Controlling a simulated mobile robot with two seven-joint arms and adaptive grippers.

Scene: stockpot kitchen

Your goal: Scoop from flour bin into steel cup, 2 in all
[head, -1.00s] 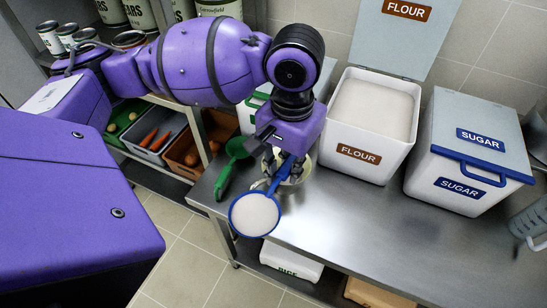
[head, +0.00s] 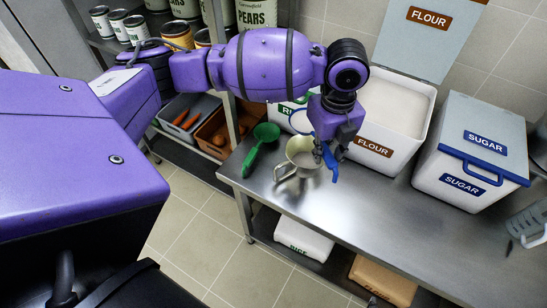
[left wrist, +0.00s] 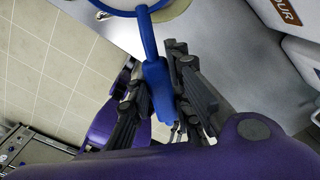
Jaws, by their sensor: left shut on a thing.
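The open white flour bin (head: 372,152) stands at the back of the steel table, full of pale flour. The steel cup (head: 300,150) stands on the table to its left, with its handle towards the front. My left gripper (head: 328,150) is shut on the blue scoop's handle (head: 333,172), just right of the cup. The scoop's round head (head: 302,121) is behind the cup; my gripper partly hides it, and I cannot tell how much flour it holds. The left wrist view shows the blue handle (left wrist: 159,90) between the fingers. My right gripper is not in view.
A green scoop (head: 259,144) lies left of the cup. A closed sugar bin (head: 465,160) stands right of the flour bin, and a clear jug (head: 530,222) at the far right. The table front (head: 400,220) is clear. Shelves with cans and vegetable crates are at left.

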